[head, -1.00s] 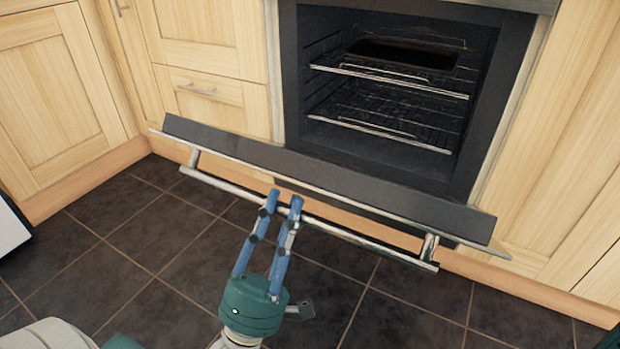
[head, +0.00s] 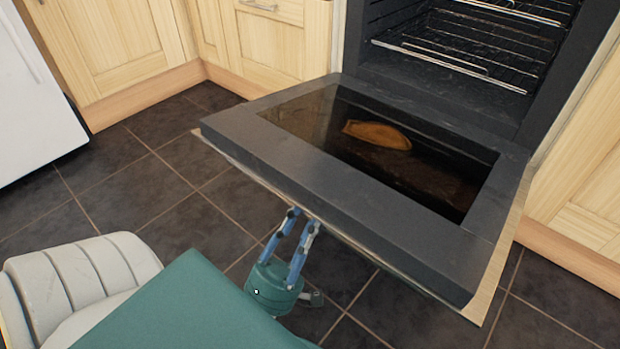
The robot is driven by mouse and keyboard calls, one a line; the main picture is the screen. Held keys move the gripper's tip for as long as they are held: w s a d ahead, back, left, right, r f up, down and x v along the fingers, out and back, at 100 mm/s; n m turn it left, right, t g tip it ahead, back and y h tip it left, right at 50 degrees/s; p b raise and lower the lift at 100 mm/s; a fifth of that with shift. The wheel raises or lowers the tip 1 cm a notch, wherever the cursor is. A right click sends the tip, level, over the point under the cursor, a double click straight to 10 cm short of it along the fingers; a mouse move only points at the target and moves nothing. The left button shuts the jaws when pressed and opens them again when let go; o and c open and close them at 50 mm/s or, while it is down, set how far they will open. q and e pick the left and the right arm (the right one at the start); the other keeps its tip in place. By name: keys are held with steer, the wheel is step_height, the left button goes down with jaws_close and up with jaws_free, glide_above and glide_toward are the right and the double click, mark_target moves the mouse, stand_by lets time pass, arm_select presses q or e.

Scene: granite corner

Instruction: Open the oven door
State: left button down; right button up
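The oven door (head: 365,212) hangs folded down in front of the oven (head: 462,50), nearly level. Its dark inner face and glass pane point up, and an orange-brown reflection shows in the glass. The handle on the door's outer side is hidden beneath it. My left gripper (head: 303,215) is under the door's front edge, with its blue fingers pointing up at that edge. The fingers stand a little apart, but their tips meet the door's edge from below, and I cannot see whether they hold the handle. My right gripper is out of view.
Wire racks (head: 455,62) sit inside the oven. Wooden cabinets (head: 105,45) line the back left, and another cabinet (head: 585,190) stands right of the oven. A white appliance (head: 30,95) stands at the far left. Dark floor tiles (head: 165,215) are clear left of the door.

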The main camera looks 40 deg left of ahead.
mark_target(306, 181)
arm_select(q)
steer(key=c, duration=1.4)
jaws_free()
steer(key=shift+c, duration=0.2)
step_height(306, 181, up, 10)
steer(key=shift+r, duration=0.15)
